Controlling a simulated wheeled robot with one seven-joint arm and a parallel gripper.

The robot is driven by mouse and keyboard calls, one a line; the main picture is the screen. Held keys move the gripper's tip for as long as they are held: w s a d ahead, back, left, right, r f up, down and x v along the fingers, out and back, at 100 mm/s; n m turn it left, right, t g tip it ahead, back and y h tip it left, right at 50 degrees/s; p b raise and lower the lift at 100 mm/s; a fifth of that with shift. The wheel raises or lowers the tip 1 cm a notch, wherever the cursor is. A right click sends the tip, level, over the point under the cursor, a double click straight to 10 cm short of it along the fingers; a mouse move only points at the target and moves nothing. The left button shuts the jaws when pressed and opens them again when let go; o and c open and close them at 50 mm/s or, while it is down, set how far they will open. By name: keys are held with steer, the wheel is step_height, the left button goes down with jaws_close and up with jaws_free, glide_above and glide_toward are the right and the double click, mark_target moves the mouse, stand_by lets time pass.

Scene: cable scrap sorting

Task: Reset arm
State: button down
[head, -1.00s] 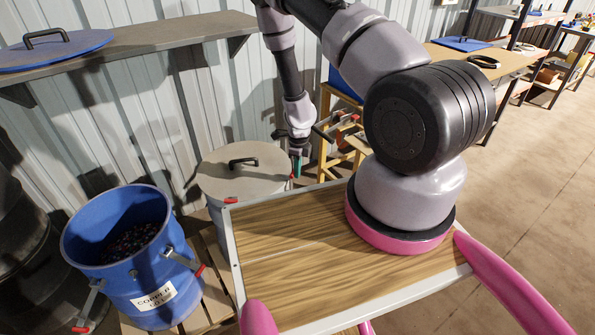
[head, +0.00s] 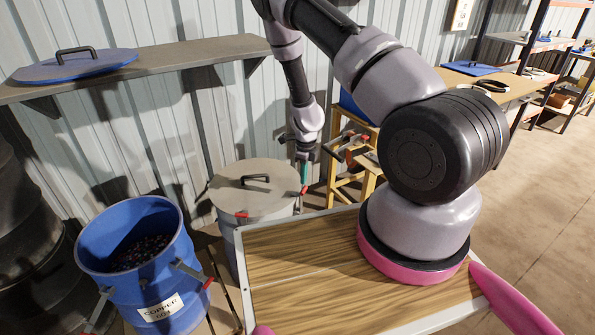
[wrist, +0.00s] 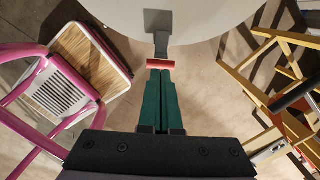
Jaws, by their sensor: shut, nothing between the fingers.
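My gripper (head: 303,172) hangs pointing down beside the right edge of the grey-lidded drum (head: 262,190). In the wrist view its green fingers (wrist: 161,84) lie side by side, shut, with nothing between them. The fingertips are close to a red-handled latch (wrist: 160,64) on the drum's rim; I cannot tell whether they touch it. My arm is raised and bent above the wood-topped base.
An open blue drum marked copper (head: 140,265) stands at left, holding dark scrap. Its blue lid (head: 75,68) lies on the wall shelf (head: 165,62). A yellow wooden frame (head: 340,185) stands right of my gripper. Open floor (head: 540,190) lies at right.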

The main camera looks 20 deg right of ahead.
steer(key=a+r+n+t+y, duration=0.1)
steer(key=a+r+n, duration=0.15)
steer(key=r, duration=0.85)
steer(key=a+r+n+t+y, duration=0.1)
steer(key=r+n, duration=0.2)
steer(key=r, duration=0.9)
steer(key=a+r+n+t+y, duration=0.1)
steer(key=a+r+n+y, duration=0.15)
steer(key=r, duration=0.85)
steer(key=s+d+r+n+t, duration=0.1)
steer(key=s+d+r+n, duration=0.1)
steer(key=s+r+n, duration=0.85)
steer(key=s+d+r+n+t+h, duration=0.1)
steer(key=s+r, duration=0.4)
steer(key=s, duration=0.2)
steer(key=s+d+r+n+t+h, duration=0.2)
steer(key=s+r, duration=0.3)
steer(key=s, duration=0.2)
steer(key=shift+s+d+r, duration=0.2)
steer(key=shift+d+r, duration=0.1)
steer(key=shift+r, duration=0.05)
